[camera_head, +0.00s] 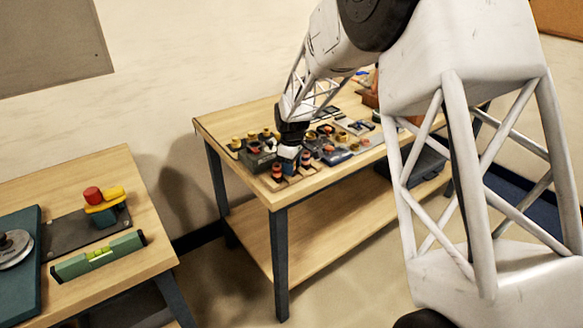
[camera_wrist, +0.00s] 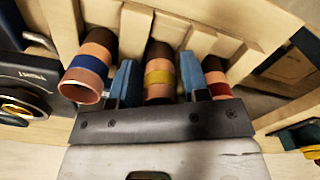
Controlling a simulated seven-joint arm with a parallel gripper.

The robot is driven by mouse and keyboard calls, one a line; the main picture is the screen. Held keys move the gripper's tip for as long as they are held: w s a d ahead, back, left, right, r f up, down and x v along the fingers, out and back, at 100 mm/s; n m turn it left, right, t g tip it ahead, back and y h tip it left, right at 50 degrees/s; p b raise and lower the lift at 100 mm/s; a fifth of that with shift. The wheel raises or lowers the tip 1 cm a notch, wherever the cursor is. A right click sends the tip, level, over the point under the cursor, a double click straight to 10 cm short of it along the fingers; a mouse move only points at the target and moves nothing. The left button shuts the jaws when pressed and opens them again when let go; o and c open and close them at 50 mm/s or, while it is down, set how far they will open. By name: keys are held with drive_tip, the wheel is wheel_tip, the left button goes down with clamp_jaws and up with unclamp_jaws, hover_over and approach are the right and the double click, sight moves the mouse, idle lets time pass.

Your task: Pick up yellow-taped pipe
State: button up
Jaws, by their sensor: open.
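The yellow-taped pipe (camera_wrist: 159,76) is a copper tube with a yellow band, standing in a wooden rack (camera_wrist: 221,43) in the wrist view. My gripper (camera_wrist: 160,85) is open, with one blue-grey finger on each side of this pipe. I cannot tell whether the fingers touch it. A blue-taped pipe (camera_wrist: 88,68) is to the left and a red-taped pipe (camera_wrist: 216,77) to the right, both in the rack. In the head view my gripper (camera_head: 289,152) is low over the front left of the far table, and it hides much of the rack.
The far wooden table (camera_head: 235,117) carries several small parts close around my gripper. Beside the rack lie a dark device (camera_wrist: 30,85) at left and a dark-framed part (camera_wrist: 293,62) at right. A nearer table (camera_head: 95,172) holds a green level (camera_head: 98,256).

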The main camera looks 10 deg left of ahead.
idle(0.5)
drive_tip(key=c, duration=0.7)
drive_tip(key=shift+o, duration=0.2)
drive_tip(key=shift+r, duration=0.15)
drive_tip(key=shift+r, duration=0.85)
drive_tip(key=shift+s+d+r, duration=0.1)
drive_tip(key=shift+s+r, duration=0.05)
drive_tip(key=shift+r, duration=0.7)
drive_tip(key=s+d, duration=0.3)
drive_tip(key=s, duration=0.4)
drive_tip(key=s+d+r, duration=0.1)
drive_tip(key=s+d, duration=0.1)
drive_tip(key=s, duration=0.5)
drive_tip(key=shift+s+d+r, duration=0.2)
drive_tip(key=shift+s+d, duration=0.05)
drive_tip(key=shift+d, duration=0.15)
